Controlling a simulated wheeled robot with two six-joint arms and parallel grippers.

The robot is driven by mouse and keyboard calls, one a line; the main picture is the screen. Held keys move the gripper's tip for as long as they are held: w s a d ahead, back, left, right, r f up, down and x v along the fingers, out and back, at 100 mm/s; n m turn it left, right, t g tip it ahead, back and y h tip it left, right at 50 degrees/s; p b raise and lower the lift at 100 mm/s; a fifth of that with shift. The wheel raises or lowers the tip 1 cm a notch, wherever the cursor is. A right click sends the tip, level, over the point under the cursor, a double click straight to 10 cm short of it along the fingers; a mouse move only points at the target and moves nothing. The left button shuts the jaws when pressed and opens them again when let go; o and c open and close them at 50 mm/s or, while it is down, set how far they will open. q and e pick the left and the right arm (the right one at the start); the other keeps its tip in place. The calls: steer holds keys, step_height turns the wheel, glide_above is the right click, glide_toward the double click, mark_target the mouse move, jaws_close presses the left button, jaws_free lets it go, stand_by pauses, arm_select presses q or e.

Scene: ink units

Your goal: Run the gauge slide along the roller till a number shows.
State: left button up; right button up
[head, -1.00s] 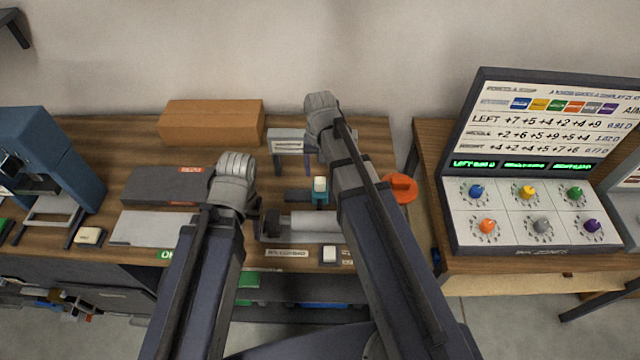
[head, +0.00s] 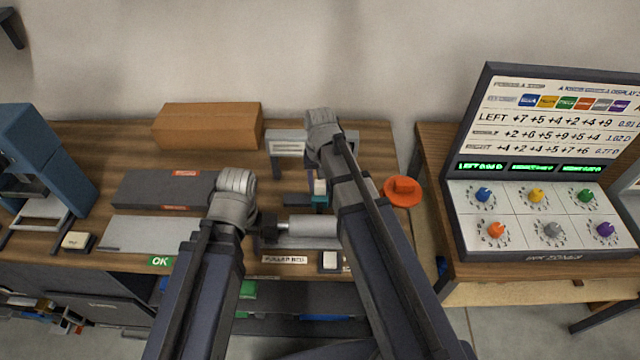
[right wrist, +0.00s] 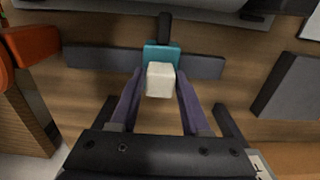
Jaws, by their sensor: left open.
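The gauge slide, a teal block with a white cap, shows in the head view (head: 320,198) behind the roller (head: 305,228), partly hidden by my right arm. In the right wrist view the teal slide (right wrist: 162,52) sits on a dark grey bar (right wrist: 205,64), its white cap (right wrist: 160,80) facing the camera. My right gripper (right wrist: 160,82) has its two purple fingers either side of the cap, with a small gap visible at each side; it is open. My left gripper (head: 234,200) is near the roller's left end, its fingers hidden beneath the wrist. No number is readable at the slide.
A white panel (head: 285,143) stands behind the slide, its text unreadable. An orange round knob (head: 403,190) is right of my right arm. A grey box (head: 165,188) and a brown box (head: 208,125) lie left. A console (head: 535,215) stands on the right table.

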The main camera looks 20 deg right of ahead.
jaws_close()
stand_by(1.0)
